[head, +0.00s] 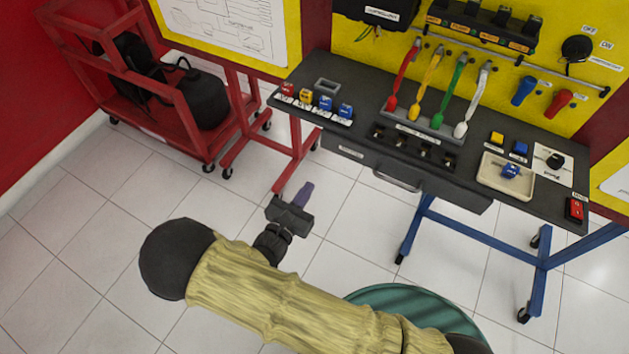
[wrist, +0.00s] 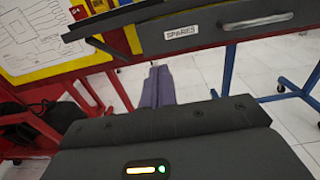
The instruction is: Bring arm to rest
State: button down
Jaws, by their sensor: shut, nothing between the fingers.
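My gripper (head: 304,194) hangs in free air over the tiled floor, in front of and below the left part of the bench. Its purple fingers are together with nothing between them; they also show in the wrist view (wrist: 158,87). My arm reaches in from the lower right of the head view, with its yellowish sleeve bent at a dark rounded joint. In the wrist view the fingers point toward the bench's underside, apart from it.
The dark bench (head: 365,157) has a drawer marked SPARES (wrist: 215,27) and carries coloured blocks, cables and a beige tray (head: 493,176). A red frame cart (head: 188,125) with black equipment stands left. The white tiled floor (head: 120,200) between is open.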

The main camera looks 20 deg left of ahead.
jog(key=w+d+r+m+g+h+p, duration=0.15)
jog(key=d+r+m+g+h, duration=0.25)
jog(key=d+m+g, duration=0.65)
jog(key=d+r+m+g+h+p, duration=0.2)
jog(key=d+r+m+g+h, duration=0.4)
jog(key=d, duration=0.8)
jog(key=s+d+r+m+t+y+p, duration=0.1)
jog(key=s+d+r+m+y+p, duration=0.1)
jog(key=d+r+m+y, duration=0.8)
notch_tip(320, 180, up, 2)
jog(key=m+y+p, duration=0.1)
jog(key=m, duration=0.7)
jog(key=shift+d+r+y, duration=0.25)
jog(key=shift+d+y, duration=0.05)
jog(key=shift+m, duration=0.25)
